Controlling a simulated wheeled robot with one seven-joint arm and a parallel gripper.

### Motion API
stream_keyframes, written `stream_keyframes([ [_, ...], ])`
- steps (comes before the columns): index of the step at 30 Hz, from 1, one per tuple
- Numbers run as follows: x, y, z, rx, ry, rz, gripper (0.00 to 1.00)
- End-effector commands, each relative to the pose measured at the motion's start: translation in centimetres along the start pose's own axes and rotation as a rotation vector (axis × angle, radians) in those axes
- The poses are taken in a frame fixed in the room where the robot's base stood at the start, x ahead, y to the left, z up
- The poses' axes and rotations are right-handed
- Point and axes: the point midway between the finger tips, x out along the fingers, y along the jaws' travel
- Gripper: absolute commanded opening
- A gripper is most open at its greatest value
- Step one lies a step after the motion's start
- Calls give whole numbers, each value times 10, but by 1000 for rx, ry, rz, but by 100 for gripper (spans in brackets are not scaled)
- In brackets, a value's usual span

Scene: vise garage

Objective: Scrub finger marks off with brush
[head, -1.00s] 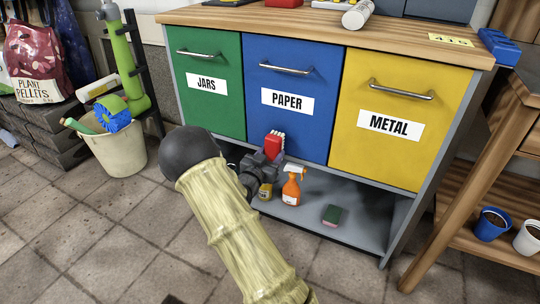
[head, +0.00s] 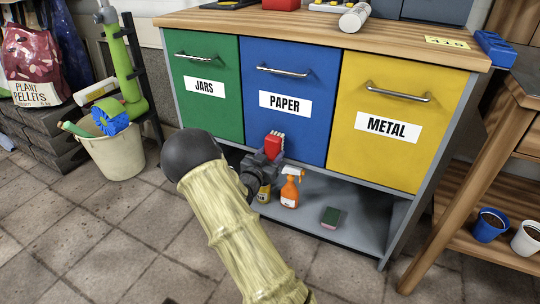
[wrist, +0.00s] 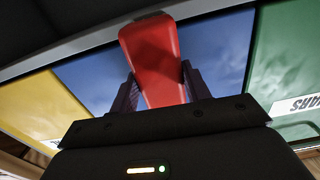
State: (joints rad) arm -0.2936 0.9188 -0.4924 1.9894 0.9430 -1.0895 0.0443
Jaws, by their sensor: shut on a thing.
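My gripper (head: 262,166) is shut on a red brush (head: 272,146), upright in front of the lower part of the blue PAPER front (head: 310,130). Pale bristles show at the brush's top in the head view. In the wrist view the red brush (wrist: 155,60) stands between the two dark fingers, with the blue front (wrist: 225,50) behind it. Cloudy lighter patches show on the blue there; I cannot tell whether they are finger marks or reflections. I cannot tell whether the bristles touch the front.
Green JARS (head: 207,110) and yellow METAL (head: 400,90) fronts flank the blue one. On the low shelf (head: 358,232) stand an orange spray bottle (head: 290,190) and a sponge (head: 333,217). A bucket (head: 115,155) stands left, a wooden table (head: 465,190) right. Open floor lies in front.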

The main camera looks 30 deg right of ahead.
Motion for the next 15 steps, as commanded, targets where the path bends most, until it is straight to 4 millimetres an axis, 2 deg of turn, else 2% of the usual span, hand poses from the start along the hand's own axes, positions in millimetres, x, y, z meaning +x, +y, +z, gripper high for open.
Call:
stream_keyframes([
  [15, -2, 36, -2, 0, 2, 3, 29],
])
